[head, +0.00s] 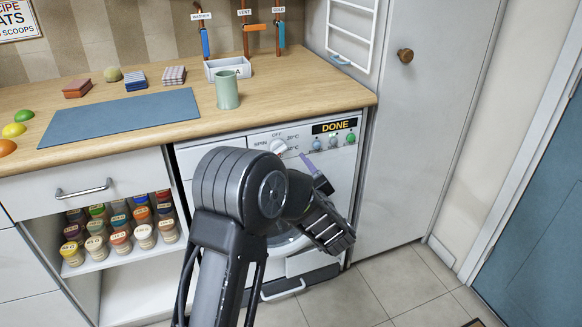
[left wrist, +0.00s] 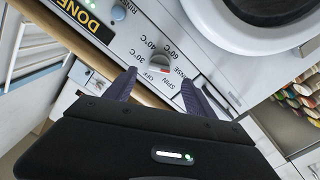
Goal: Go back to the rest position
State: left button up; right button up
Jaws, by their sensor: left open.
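My left gripper (head: 314,172) is in front of the washing machine (head: 212,152), near its control panel. Its dark purple fingers are apart and empty. The dial (head: 278,147) also shows in the head view, just left of the fingers. I cannot tell whether a finger touches the panel. My arm hides much of the machine's door. My right gripper is not in view.
The wooden counter (head: 300,88) above holds a green cup (head: 227,90), a white tray (head: 238,67) and a blue mat (head: 125,116). An open shelf of spice jars (head: 120,243) is at the left. A tall cabinet (head: 425,130) stands at the right. Tiled floor (head: 395,285) is clear there.

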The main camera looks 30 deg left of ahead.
pick_arm(q)
jog(key=shift+f, duration=0.1)
dwell(0.3)
jog(key=d+f+m+h, duration=0.9)
jog(key=d+f+h, duration=0.2)
jog(key=d+f, duration=0.65)
jog(key=s+d+f+m+g+h, duration=0.55)
jog(key=s+d+f, duration=0.65)
jog(key=s+f, duration=0.45)
jog(key=s+d+f+m+g+h, duration=0.1)
jog(key=s+d+f+g, duration=0.15)
jog(key=s, duration=0.55)
jog(key=s+d+f+g+h, duration=0.1)
jog(key=s+d+g+h, duration=0.15)
jog(key=s, duration=0.45)
notch_tip(320, 180, up, 17)
jog(key=y+p, duration=0.1)
jog(key=p, duration=1.6)
jog(key=shift+s+d+f+t, duration=0.15)
jog(key=shift+s+d+t, duration=0.2)
jog(key=shift+s+t, duration=0.1)
